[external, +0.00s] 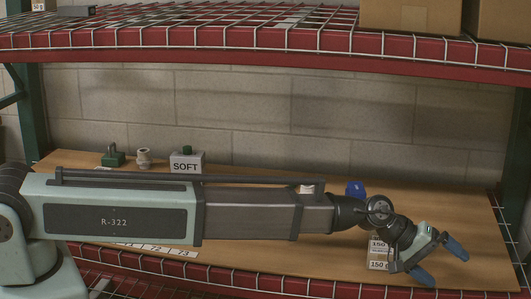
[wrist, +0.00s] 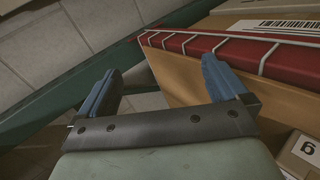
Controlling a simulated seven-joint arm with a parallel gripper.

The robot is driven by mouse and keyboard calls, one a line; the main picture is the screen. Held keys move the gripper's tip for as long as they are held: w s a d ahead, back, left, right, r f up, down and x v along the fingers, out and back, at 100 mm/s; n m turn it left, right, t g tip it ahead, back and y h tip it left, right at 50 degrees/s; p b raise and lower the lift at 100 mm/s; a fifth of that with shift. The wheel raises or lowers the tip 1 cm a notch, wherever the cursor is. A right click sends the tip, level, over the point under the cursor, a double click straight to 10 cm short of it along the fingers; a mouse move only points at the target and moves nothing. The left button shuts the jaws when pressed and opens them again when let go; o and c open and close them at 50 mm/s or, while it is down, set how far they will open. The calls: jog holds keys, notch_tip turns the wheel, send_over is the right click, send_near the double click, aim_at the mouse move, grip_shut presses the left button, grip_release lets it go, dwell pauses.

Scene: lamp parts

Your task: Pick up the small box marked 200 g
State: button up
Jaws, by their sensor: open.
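No box that I can read as 200 g shows in either view.
A blue part (external: 355,189) is behind my arm. A red-edged wire shelf (external: 260,38) hangs above. The board's far right is clear.

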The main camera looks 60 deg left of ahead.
jog(key=w+a+r+m+y, duration=0.15)
jog(key=a+r+m, duration=0.3)
jog(key=a, duration=0.55)
jog(key=w+a+r+m+y, duration=0.1)
jog(key=a+r+m+y, duration=0.3)
jog(key=a, duration=0.7)
jog(key=s+a+n+g, duration=0.1)
jog(key=s+a, duration=0.2)
jog(key=a, duration=0.6)
jog(key=s+a+n+g+y, duration=0.1)
jog(key=s+a, duration=0.2)
jog(key=a, duration=0.6)
jog(key=s+a+n+g, duration=0.15)
jog(key=s+a, duration=0.25)
jog(key=a, duration=0.6)
jog(key=s+a+n+g+y, duration=0.1)
jog(key=s+a+n+g, duration=0.4)
jog(key=s+a, duration=2.15)
jog(key=shift+n+t, duration=0.35)
jog(key=shift+n, duration=0.15)
jog(key=shift+s+d+f, duration=0.2)
jog(key=shift+d+f, duration=0.05)
jog(key=shift+f, duration=1.9)
jog(key=shift+s+d+f, duration=0.2)
jog(key=shift+d+f, duration=0.1)
jog(key=shift+f, duration=1.8)
jog(key=shift+s+d+f, duration=0.2)
jog(key=shift+d+f, duration=0.05)
jog(key=shift+f, duration=1.9)
